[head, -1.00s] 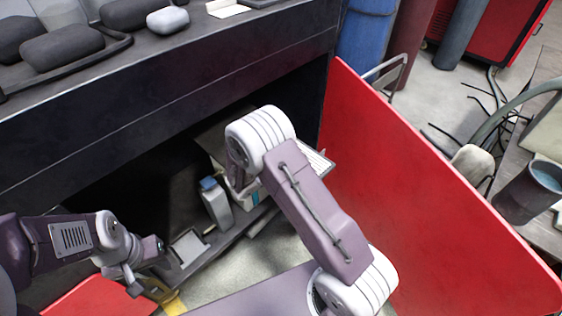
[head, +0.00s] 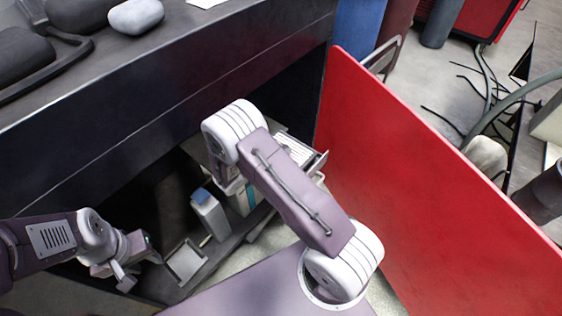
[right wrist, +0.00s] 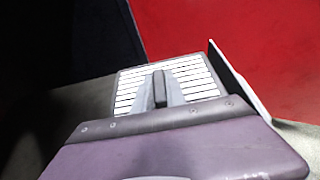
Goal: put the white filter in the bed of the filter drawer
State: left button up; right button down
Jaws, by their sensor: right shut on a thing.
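The white filter (right wrist: 190,78), a slatted panel, is in the right wrist view, with my right gripper (right wrist: 160,88) shut on it at its near middle. In the head view the filter (head: 291,146) shows just beyond my right forearm, which hides the right gripper. A grey wall (right wrist: 238,82), seemingly of the filter drawer, stands along the filter's right side; its edge also shows in the head view (head: 317,164). The drawer's bed is hidden, and I cannot tell whether the filter touches it. My left gripper (head: 138,268) looks open and empty, low at the left.
A dark cabinet (head: 170,85) with an open red door (head: 410,170) on the right surrounds the work area. Inside stand a grey box with a blue top (head: 211,216) and a shallow grey tray (head: 186,262), near my left gripper. Cables lie on the floor right of the door.

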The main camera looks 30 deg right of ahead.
notch_tip(320, 180, down, 4)
jog(key=shift+f+b, duration=0.15)
jog(key=shift+b, duration=0.6)
jog(key=shift+f, duration=0.1)
jog(key=c, duration=1.4)
grip_release()
jog(key=shift+o, duration=0.2)
